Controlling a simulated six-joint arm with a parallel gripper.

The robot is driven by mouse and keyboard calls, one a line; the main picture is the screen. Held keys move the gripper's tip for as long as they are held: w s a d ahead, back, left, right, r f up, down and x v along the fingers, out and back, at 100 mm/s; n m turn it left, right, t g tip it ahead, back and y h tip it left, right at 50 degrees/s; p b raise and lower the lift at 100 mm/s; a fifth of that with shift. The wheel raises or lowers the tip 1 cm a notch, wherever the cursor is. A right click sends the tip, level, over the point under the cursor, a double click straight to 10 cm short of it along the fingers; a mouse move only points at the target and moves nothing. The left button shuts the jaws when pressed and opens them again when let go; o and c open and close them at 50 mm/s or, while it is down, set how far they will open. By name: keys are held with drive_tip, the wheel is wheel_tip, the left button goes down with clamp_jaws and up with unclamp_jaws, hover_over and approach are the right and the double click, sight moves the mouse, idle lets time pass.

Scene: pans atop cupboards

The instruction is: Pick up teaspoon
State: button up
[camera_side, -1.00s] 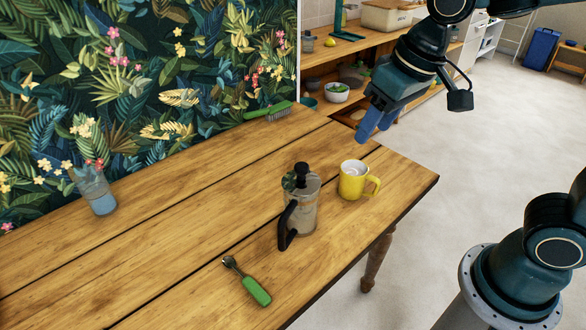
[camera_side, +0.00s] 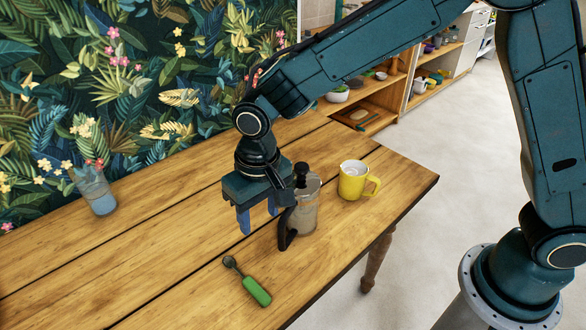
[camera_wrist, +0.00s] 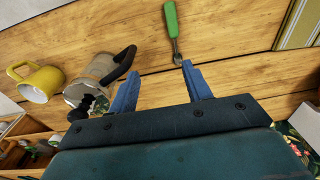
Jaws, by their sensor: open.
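The teaspoon (camera_side: 247,281) has a green handle and a small dark metal bowl. It lies on the wooden table near the front edge, and it also shows at the top of the wrist view (camera_wrist: 172,30). My gripper (camera_side: 259,223) is open and empty above the table, behind the teaspoon in the side view. In the wrist view my blue fingers (camera_wrist: 158,88) are spread, with the spoon's bowl end just beyond the right finger. Nothing hides the teaspoon in either view.
A glass (camera_side: 97,192) stands at the far left. The table left of the teaspoon is clear.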

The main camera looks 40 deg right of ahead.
hover_over(252, 284)
wheel_tip(252, 284, down, 5)
drive_tip(key=shift+g, duration=0.3)
drive_tip(key=shift+d+f, duration=0.1)
drive_tip(key=shift+f, duration=4.35)
drive_tip(key=shift+f, duration=2.6)
clamp_jaws()
drive_tip(key=shift+r, duration=0.15)
wheel_tip(252, 284, up, 20)
